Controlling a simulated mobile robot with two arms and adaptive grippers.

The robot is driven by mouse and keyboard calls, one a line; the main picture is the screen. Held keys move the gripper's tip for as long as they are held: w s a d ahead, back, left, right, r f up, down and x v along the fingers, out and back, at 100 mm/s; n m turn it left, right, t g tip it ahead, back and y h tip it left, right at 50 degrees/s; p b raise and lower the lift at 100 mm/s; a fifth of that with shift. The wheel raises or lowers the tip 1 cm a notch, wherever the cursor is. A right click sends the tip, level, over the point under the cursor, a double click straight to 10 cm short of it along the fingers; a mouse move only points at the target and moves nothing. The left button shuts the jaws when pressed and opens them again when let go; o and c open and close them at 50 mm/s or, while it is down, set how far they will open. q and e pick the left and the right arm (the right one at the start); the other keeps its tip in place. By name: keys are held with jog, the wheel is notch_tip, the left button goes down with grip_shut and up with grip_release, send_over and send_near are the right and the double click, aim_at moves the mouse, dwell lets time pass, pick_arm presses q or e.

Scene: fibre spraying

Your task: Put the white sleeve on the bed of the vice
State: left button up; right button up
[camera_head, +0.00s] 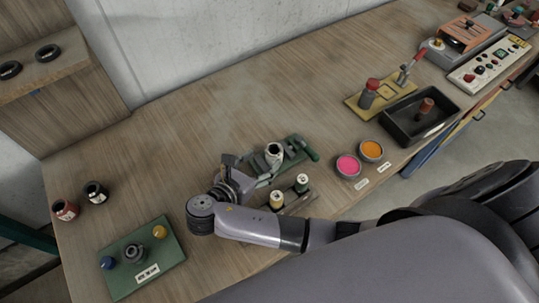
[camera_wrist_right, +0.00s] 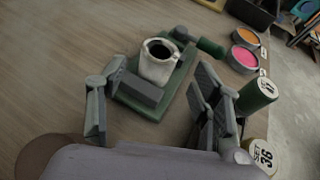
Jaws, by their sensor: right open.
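The white sleeve (camera_head: 273,152), a short upright cylinder with a dark bore, stands on the green vice (camera_head: 292,160). In the right wrist view the sleeve (camera_wrist_right: 157,70) stands over the bed of the vice (camera_wrist_right: 150,109), behind a grey jaw block, which hides part of its foot. The vice's green handle (camera_wrist_right: 211,47) points to the far right. My right gripper (camera_head: 243,172) is open at the near left of the vice. In the wrist view its fingers (camera_wrist_right: 155,84) are spread either side of the jaw block, apart from the sleeve. My left gripper is not in view.
Two labelled spools (camera_head: 302,182) stand close beside my right gripper. Pink (camera_head: 348,165) and orange (camera_head: 371,150) pots and a black tray (camera_head: 418,116) lie to the right. A green board (camera_head: 145,259) and two dark-topped cups (camera_head: 95,192) are at left. Bare bench lies behind the vice.

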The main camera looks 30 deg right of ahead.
jog(key=v, duration=0.5)
jog(key=shift+s, duration=0.1)
dwell(0.3)
